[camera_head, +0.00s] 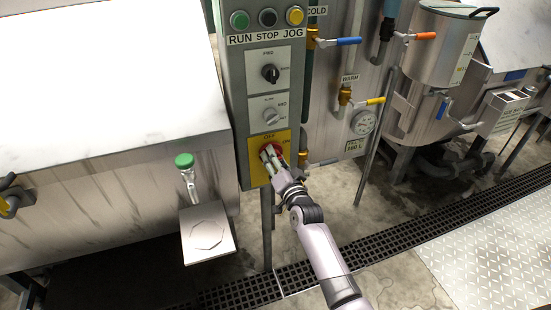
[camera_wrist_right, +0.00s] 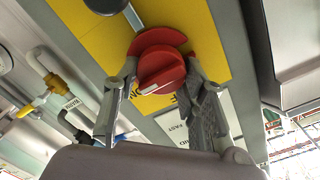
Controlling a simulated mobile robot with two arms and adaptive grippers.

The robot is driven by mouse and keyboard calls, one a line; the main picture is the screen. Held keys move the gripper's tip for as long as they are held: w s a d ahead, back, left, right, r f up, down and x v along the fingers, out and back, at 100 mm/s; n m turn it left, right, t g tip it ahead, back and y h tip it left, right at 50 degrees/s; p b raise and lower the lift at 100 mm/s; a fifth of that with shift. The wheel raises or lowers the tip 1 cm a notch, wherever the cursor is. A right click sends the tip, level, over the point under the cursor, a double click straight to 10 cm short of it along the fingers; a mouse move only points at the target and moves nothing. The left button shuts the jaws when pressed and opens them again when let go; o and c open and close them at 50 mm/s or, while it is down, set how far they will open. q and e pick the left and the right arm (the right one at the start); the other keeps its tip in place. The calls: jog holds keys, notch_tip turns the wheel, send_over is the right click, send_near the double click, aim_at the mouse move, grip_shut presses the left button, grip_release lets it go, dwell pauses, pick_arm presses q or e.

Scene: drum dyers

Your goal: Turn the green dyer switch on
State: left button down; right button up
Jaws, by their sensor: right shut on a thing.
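The control box (camera_head: 233,98) stands in the middle of the head view, with a green, a black and a yellow button in a row labelled RUN, STOP and JOG. At its lower end is a yellow plate (camera_head: 256,172) marked OFF with a red rotary switch (camera_head: 277,148). The red switch (camera_wrist_right: 161,70) fills the middle of the right wrist view. My right gripper (camera_head: 271,155) is at this switch, its fingers on either side of the red knob and shut on it. The fingers hide part of the knob in the head view. My left gripper is not in view.
A steel machine with a green-knobbed valve (camera_head: 185,161) and a small square plate (camera_head: 207,233) is at the left. Pipes with blue, orange and yellow levers and a round gauge (camera_head: 363,123) are at the right. A floor grating (camera_head: 380,247) runs below.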

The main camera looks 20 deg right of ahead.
jog(key=shift+f+m, duration=0.1)
jog(key=shift+m, duration=0.2)
jog(key=o, duration=1.2)
jog(key=shift+c, duration=0.2)
jog(key=s, duration=1.2)
jog(key=shift+d, duration=0.25)
